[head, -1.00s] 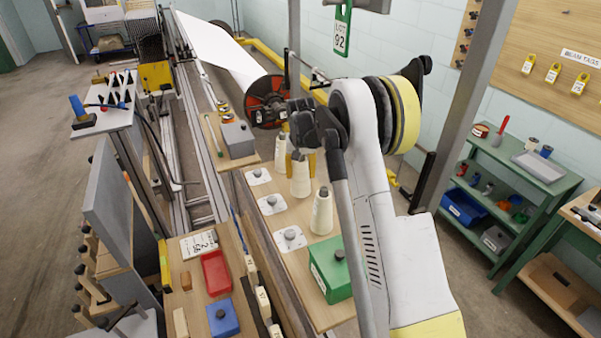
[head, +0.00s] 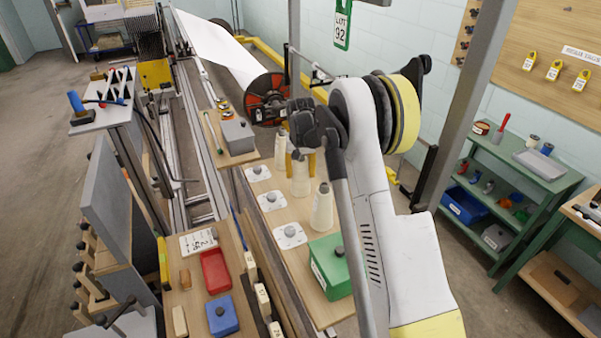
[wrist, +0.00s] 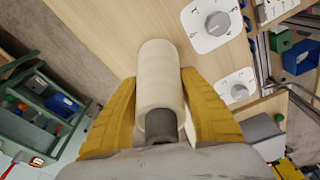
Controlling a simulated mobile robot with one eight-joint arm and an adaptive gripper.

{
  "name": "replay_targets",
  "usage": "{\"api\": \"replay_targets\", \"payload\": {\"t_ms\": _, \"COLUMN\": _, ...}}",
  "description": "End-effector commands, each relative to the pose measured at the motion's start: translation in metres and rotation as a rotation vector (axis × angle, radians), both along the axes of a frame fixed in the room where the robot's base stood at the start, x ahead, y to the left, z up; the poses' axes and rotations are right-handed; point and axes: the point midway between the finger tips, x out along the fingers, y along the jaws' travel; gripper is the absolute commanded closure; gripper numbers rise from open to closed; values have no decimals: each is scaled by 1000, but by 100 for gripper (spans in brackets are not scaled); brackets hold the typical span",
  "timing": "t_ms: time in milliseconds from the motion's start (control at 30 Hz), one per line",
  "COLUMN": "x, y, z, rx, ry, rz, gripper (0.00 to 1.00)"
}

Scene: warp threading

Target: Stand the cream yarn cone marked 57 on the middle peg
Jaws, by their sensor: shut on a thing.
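Three cream yarn cones stand in a row along the wooden board (head: 276,222) in the head view: a far one (head: 280,150), a middle one (head: 300,178) and a near one (head: 322,210). My gripper (wrist: 160,105) has its yellow fingers on both sides of a cream cone (wrist: 160,65) in the wrist view, shut on it. In the head view this is the middle cone; I cannot tell if its base touches the board. No number is readable on it.
A green box (head: 330,268) stands at the board's near end. A grey box (head: 236,136) is beyond the far peg. A red tray (head: 215,271) and blue box (head: 222,316) lie on the bench to the left. A green shelf (head: 520,180) stands right.

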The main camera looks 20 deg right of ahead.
Motion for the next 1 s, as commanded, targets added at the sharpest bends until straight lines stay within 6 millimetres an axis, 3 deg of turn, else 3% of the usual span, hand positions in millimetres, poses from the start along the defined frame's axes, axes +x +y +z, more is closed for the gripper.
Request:
{"api": "replay_targets", "payload": {"t_ms": 133, "x": 0, "y": 0, "z": 0, "rx": 0, "ry": 0, "rz": 0, "gripper": 91}}
{"api": "replay_targets", "payload": {"t_ms": 167, "x": 0, "y": 0, "z": 0, "rx": 0, "ry": 0, "rz": 0, "gripper": 47}}
{"api": "replay_targets", "payload": {"t_ms": 233, "x": 0, "y": 0, "z": 0, "rx": 0, "ry": 0, "rz": 0, "gripper": 27}}
{"api": "replay_targets", "payload": {"t_ms": 633, "x": -1, "y": 0, "z": 8, "rx": 0, "ry": 0, "rz": 0, "gripper": 27}}
{"api": "replay_targets", "payload": {"t_ms": 1000, "x": -12, "y": 5, "z": 84, "rx": 0, "ry": 0, "rz": 0, "gripper": 27}}
